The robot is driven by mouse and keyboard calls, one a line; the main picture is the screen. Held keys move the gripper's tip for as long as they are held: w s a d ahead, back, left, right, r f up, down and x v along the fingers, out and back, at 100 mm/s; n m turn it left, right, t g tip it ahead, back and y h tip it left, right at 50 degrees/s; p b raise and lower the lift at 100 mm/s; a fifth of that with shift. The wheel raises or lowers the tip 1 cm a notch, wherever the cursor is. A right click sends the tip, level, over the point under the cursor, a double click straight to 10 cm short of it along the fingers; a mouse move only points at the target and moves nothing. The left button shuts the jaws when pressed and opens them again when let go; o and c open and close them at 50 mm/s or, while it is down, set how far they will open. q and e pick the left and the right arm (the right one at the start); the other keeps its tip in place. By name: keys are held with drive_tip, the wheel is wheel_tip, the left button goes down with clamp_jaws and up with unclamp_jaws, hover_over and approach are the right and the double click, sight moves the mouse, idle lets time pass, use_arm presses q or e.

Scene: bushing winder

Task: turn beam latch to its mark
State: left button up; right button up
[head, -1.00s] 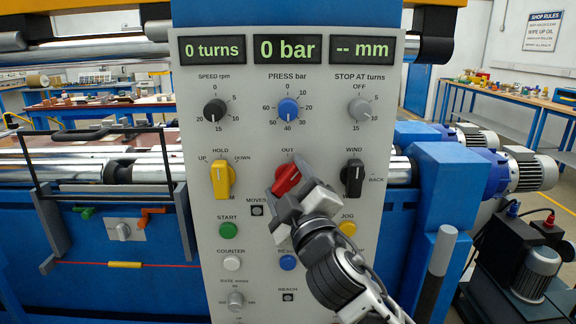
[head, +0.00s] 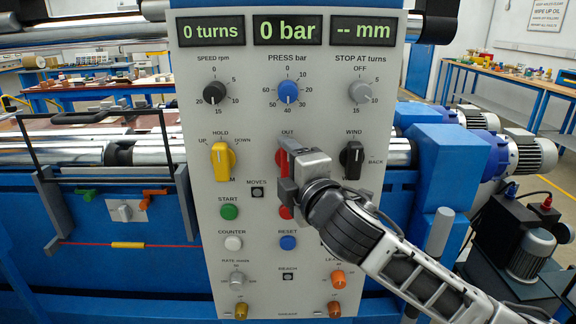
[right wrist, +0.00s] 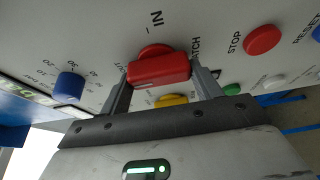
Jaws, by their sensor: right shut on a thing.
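The beam latch is a red bar-shaped knob on the grey control panel, under the word OUT. In the head view only a strip of the red knob (head: 282,163) shows, because my right gripper (head: 292,168) covers most of it. In the right wrist view the red knob (right wrist: 159,69) sits between the two fingers of my right gripper (right wrist: 160,82), which is shut on it. The words IN, OUT and part of LATCH show around it there. I cannot read which mark the knob points at. My left gripper is not in view.
The yellow HOLD knob (head: 222,160) is left of the latch and the black WIND knob (head: 352,160) right of it. The red STOP button (head: 285,212) is partly hidden just below my gripper. The green START button (head: 229,211) is at lower left.

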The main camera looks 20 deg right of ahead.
idle(0.5)
drive_tip(key=o, duration=1)
